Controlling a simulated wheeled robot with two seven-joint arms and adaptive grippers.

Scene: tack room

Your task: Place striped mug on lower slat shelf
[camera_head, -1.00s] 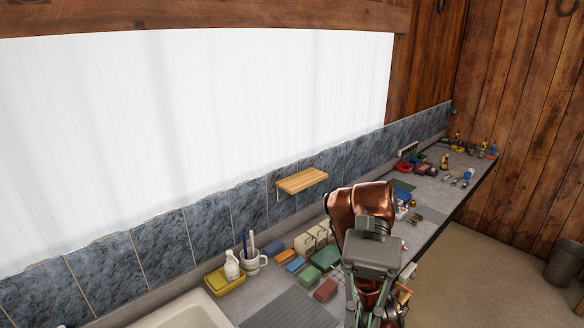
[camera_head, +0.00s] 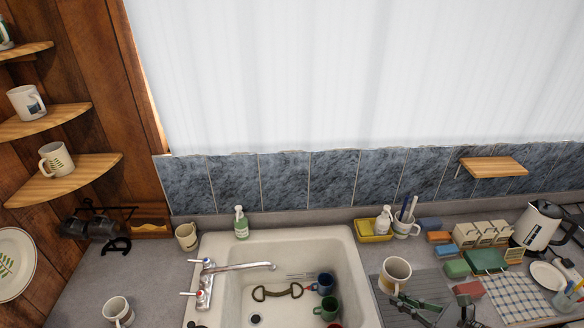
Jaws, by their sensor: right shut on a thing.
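The gripper shows only partly, low in the picture. Slatted wooden corner shelves are stacked at the left. The lowest shelf (camera_head: 85,178) bears a pale mug (camera_head: 56,158), and the shelf above it (camera_head: 60,120) bears another mug (camera_head: 27,102). A small slatted wall shelf (camera_head: 494,167) at the right is bare. My left gripper is out of view.
The sink (camera_head: 340,245) holds dark mugs; its faucet (camera_head: 235,268) stands at the left. A mug (camera_head: 186,236), a soap bottle (camera_head: 240,222) and a dark rack (camera_head: 100,225) line the back. Another mug (camera_head: 117,311) stands front left. Sponges, boxes and a kettle (camera_head: 537,226) crowd the right.

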